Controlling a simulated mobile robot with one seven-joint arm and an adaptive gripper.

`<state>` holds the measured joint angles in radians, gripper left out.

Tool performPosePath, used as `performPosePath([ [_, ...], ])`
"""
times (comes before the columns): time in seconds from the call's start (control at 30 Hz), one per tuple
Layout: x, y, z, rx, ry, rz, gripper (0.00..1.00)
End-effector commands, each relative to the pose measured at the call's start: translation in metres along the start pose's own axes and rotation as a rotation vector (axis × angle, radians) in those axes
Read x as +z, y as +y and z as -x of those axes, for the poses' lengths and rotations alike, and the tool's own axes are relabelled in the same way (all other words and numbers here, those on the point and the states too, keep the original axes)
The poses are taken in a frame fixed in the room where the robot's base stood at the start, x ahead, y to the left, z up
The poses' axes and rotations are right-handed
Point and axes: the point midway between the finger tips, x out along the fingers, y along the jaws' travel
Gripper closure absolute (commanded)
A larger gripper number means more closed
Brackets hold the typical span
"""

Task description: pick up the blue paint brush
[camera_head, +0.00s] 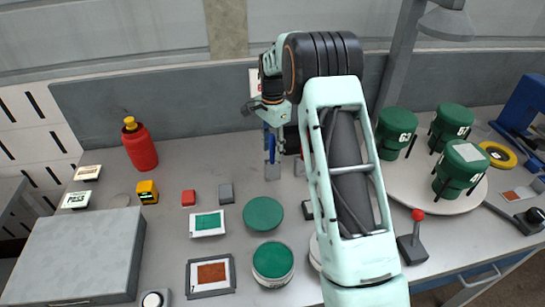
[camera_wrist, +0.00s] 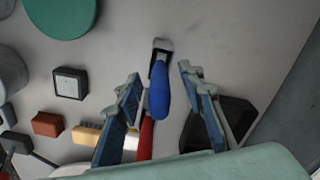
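The blue paint brush (camera_wrist: 159,92) lies between the two spread fingers of my gripper (camera_wrist: 161,78) in the wrist view. Its blue handle points toward my palm and its grey end (camera_wrist: 162,45) points away. Gaps show between the handle and both fingers, so my gripper is open. In the head view, my gripper (camera_head: 275,128) points down at the back of the table, and blue (camera_head: 271,148) shows there; I cannot tell brush from finger. A red handle (camera_wrist: 146,138) lies close to the left finger, partly hidden.
A dark box (camera_wrist: 236,118) sits just beyond the right finger. A yellow-topped block (camera_wrist: 87,134) and a red block (camera_wrist: 47,124) lie to the left. The grey back wall (camera_head: 160,99) is close behind my gripper. A red bottle (camera_head: 140,148) and green canisters (camera_head: 396,130) stand farther off.

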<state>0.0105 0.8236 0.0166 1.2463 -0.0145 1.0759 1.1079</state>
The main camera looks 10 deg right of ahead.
Motion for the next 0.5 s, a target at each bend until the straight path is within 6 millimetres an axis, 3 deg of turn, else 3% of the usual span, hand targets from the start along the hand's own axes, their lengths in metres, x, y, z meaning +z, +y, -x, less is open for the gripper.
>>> performPosePath([
  [0.3, -0.0001, -0.0005, -0.0072, -0.002, 0.001, 0.001, 0.64],
  [0.5, -0.0001, -0.0005, -0.007, -0.002, 0.001, 0.001, 0.86],
])
